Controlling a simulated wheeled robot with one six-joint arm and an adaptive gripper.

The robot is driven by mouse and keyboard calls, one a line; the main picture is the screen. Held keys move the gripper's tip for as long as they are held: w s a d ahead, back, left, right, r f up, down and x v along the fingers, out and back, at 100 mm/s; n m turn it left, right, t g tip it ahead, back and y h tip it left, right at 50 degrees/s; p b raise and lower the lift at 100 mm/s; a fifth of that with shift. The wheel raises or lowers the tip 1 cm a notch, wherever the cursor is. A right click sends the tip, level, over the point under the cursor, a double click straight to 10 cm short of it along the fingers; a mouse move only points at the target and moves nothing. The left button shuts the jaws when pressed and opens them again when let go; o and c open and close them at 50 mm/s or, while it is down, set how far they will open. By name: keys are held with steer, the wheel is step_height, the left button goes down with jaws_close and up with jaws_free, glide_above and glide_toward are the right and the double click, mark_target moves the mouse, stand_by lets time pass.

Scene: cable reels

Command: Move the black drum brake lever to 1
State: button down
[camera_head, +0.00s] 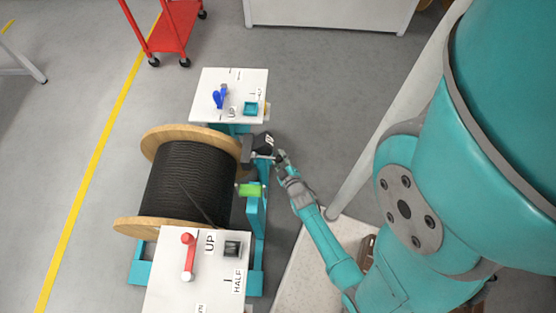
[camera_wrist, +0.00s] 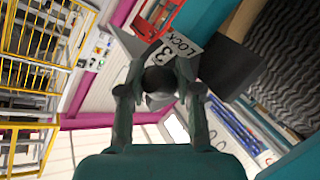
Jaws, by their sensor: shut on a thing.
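The reel (camera_head: 193,183) of black cable with wooden flanges stands in a teal frame (camera_head: 256,225). At the frame's upper right is a small dark brake plate with a white mark (camera_head: 268,141). My gripper (camera_head: 276,158) is at this plate, to the right of the reel. In the wrist view my gripper (camera_wrist: 160,85) is shut on the dark round knob of the brake lever (camera_wrist: 160,79). Behind the knob a pale label plate (camera_wrist: 178,50) reads "LOCK" and "3". The fingers and knob hide part of the plate, and I cannot read the lever's setting.
A white panel (camera_head: 205,108) with a blue lever (camera_head: 219,97) stands behind the reel. A nearer white panel (camera_head: 175,290) has a red lever (camera_head: 188,255) and "UP" and "HALF" labels. A green block (camera_head: 250,190) sits on the frame below my gripper. A red cart (camera_head: 170,35) stands farther back.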

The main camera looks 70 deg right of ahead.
mark_target(279, 156)
steer(key=shift+w+r, duration=0.15)
steer(key=shift+r, duration=1.4)
steer(key=shift+w+a+r, duration=0.1)
steer(key=shift+w+r, duration=0.15)
steer(key=shift+r, duration=0.5)
steer(key=c, duration=0.8)
jaws_free()
steer(key=shift+w+a, duration=0.1)
steer(key=shift+f, duration=0.1)
steer(key=shift+s+a, duration=0.15)
steer(key=shift+s, duration=0.15)
steer(key=shift+v, duration=3.5)
